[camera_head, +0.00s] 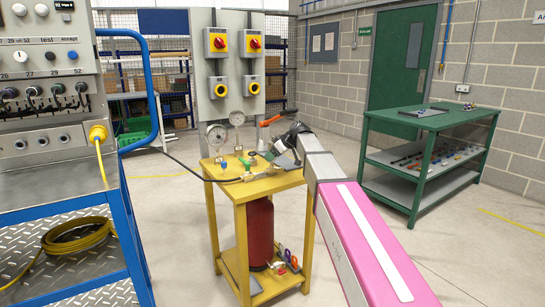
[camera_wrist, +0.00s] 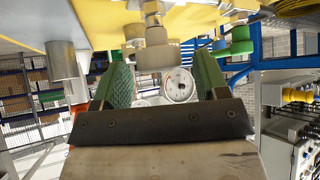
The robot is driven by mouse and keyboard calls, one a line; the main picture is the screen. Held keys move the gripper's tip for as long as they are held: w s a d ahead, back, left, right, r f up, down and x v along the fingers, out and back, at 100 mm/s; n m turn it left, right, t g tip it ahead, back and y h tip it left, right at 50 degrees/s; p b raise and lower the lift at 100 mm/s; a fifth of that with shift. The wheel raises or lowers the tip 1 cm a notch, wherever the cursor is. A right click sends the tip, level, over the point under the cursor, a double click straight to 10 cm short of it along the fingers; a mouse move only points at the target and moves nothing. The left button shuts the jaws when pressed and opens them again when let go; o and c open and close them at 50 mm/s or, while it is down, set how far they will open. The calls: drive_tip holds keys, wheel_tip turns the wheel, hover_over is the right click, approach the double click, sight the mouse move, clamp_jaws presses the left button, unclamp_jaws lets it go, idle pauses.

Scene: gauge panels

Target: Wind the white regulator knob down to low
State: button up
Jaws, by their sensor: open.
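A pale off-white knob (camera_wrist: 156,57) on a brass fitting shows at the top middle of the wrist view. My gripper (camera_wrist: 161,70) is open, with one green-padded finger on each side of the knob. I see gaps between the knob and both fingers, but cannot tell how deep it sits between them. In the head view my gripper (camera_head: 278,144) is over the right part of the yellow stand (camera_head: 258,184), small and partly hidden by my arm. The knob is not clear there.
Two round gauges (camera_head: 217,135) (camera_head: 236,118) stand on the yellow stand, near a green-handled valve (camera_head: 246,163). A red cylinder (camera_head: 259,232) is below. A blue-framed trolley (camera_head: 125,215) is left and a green workbench (camera_head: 437,128) right, with open floor around the stand.

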drive_tip(key=shift+w+a+f, duration=0.1)
drive_tip(key=shift+a+f, duration=0.1)
drive_tip(key=shift+f, duration=0.05)
drive_tip(key=c, duration=0.9)
